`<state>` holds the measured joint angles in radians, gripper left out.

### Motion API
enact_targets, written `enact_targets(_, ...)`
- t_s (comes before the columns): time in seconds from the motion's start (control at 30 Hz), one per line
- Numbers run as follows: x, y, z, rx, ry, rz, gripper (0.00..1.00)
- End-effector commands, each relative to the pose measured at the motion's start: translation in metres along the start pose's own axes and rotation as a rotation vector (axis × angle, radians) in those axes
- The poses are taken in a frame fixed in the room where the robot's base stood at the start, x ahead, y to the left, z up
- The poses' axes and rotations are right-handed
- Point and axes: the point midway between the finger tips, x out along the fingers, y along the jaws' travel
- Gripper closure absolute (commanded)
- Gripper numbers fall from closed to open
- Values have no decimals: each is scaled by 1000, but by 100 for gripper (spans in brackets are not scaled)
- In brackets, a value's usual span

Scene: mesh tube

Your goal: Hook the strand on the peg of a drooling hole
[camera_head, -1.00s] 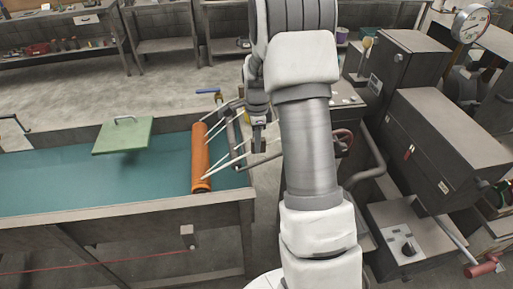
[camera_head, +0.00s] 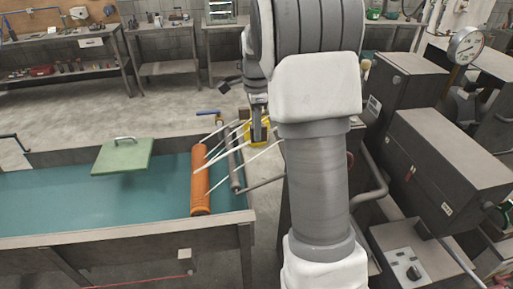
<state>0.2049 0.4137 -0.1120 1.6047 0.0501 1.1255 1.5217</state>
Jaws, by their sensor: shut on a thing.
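An orange tube (camera_head: 200,180) lies along the right end of the teal trough. Several pale strands (camera_head: 219,152) run from its right side up and to the right, toward a grey bar (camera_head: 235,168) beside it. My gripper (camera_head: 258,138) points down above the far end of the bar, right of the tube. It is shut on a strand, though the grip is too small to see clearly. One strand (camera_head: 262,153) passes to the right just below the gripper. Pegs and holes cannot be made out at this size.
The teal trough (camera_head: 90,200) has a green lid with a handle (camera_head: 123,156) over it. A yellow object (camera_head: 250,137) is behind the gripper. Grey machine boxes (camera_head: 452,158) stand at right, beyond my arm. Open floor lies behind the trough.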

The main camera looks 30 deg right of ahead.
Motion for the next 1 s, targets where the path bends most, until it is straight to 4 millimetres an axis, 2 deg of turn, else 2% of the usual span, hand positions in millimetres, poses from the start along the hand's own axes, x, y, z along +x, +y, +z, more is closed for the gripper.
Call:
enact_targets(0.1,-24,0,0,0,0,-4,100)
enact_targets(0.3,-46,0,0,0,0,-1,100)
enact_targets(1.0,-85,0,0,0,0,0,100)
